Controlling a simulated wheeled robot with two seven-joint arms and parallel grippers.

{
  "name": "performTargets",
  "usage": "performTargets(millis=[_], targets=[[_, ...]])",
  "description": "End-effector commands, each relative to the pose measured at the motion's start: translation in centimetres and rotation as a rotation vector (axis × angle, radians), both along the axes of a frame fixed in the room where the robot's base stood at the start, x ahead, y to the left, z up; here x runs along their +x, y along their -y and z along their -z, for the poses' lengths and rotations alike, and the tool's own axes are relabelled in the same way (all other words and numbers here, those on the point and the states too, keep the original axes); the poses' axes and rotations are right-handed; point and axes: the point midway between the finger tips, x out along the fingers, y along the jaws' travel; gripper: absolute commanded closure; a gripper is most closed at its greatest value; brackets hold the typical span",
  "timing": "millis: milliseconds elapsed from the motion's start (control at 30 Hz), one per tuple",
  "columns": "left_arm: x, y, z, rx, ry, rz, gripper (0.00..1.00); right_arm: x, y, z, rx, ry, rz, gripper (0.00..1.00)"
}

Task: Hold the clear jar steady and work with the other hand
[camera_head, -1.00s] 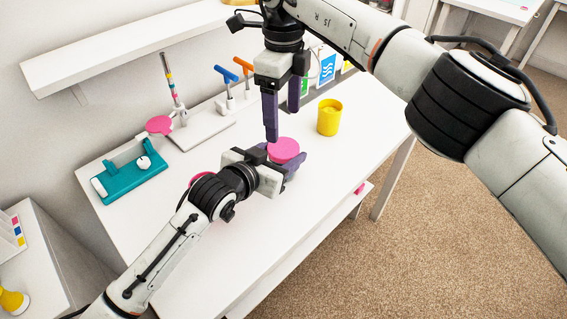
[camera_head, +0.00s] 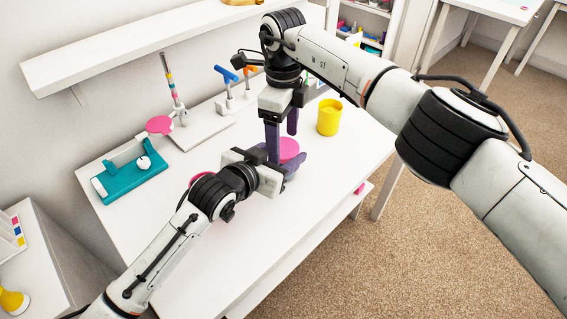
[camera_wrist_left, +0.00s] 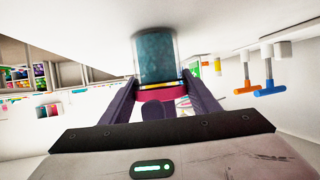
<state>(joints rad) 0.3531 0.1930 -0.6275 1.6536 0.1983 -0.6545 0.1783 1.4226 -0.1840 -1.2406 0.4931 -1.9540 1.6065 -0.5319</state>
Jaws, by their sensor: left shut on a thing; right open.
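The clear jar shows in the left wrist view (camera_wrist_left: 155,57) with teal contents and a pink lid (camera_head: 289,148). It stands on the white table (camera_head: 225,262). My left gripper (camera_wrist_left: 165,92) is shut on the jar, one finger on each side near the lid end. In the head view the gripper and arms hide most of the jar. My right gripper (camera_head: 283,142) is open and points down over the lid, its purple fingers on either side of it. I cannot tell whether they touch the lid.
A yellow cup (camera_head: 329,117) stands right of the jar. A teal device (camera_head: 130,174) lies at the left. A stand with a pink disc (camera_head: 160,124) and tools with blue (camera_head: 226,74) and orange (camera_head: 243,62) handles stand along the back. The front of the table is clear.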

Motion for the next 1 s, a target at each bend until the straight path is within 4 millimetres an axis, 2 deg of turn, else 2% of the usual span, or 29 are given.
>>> performTargets(millis=[133, 400, 667, 867, 1000], targets=[[0.00, -0.01, 0.01, 0.000, 0.000, 0.000, 1.00, -0.01, -0.04, 0.76, 0.001, 0.000, 0.000, 0.28], [0.00, -0.02, 0.02, 0.000, 0.000, 0.000, 1.00, 0.00, -0.02, 0.83, 0.001, 0.000, 0.000, 0.28], [0.01, -0.02, 0.01, 0.000, 0.000, 0.000, 1.00, -0.01, -0.03, 0.80, 0.001, 0.000, 0.000, 0.70], [0.01, -0.03, 0.02, 0.000, 0.000, -0.001, 1.00, -0.01, -0.01, 0.78, 0.000, 0.001, 0.045, 0.70], [0.03, -0.05, 0.02, 0.000, -0.001, -0.001, 1.00, 0.01, 0.01, 0.77, 0.000, 0.001, 0.254, 0.69]])
